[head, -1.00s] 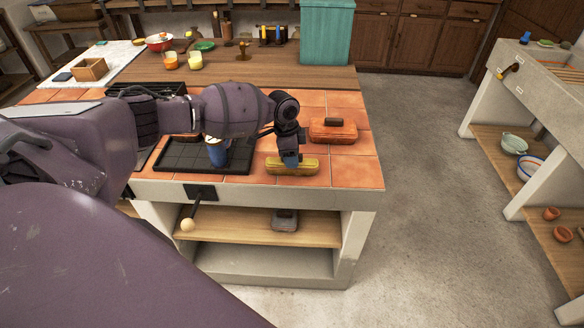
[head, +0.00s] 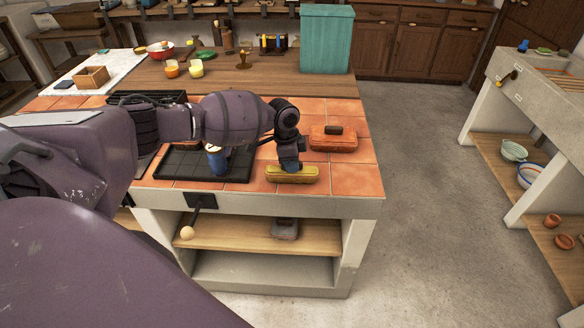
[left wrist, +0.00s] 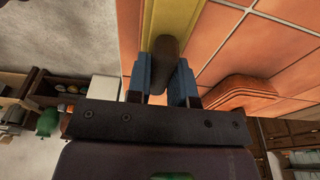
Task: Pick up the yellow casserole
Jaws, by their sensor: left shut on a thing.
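The yellow casserole (head: 292,175) is a low, long dish with a dark knob on its lid, on the orange tiles near the counter's front edge. My left gripper (head: 289,163) points down onto it from above. In the left wrist view the two blue fingers (left wrist: 165,82) are shut on the dark knob, and the yellow lid (left wrist: 178,22) runs beneath. The casserole appears to rest on the tiles; I cannot tell whether there is a gap under it. My right gripper is not in view.
An orange casserole (head: 333,140) stands on the tiles behind and to the right. A black tray (head: 190,165) holding a blue-and-white cup (head: 217,158) lies to the left. A teal box (head: 326,40) stands at the back. A grey lidded dish (head: 285,228) is on the shelf below.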

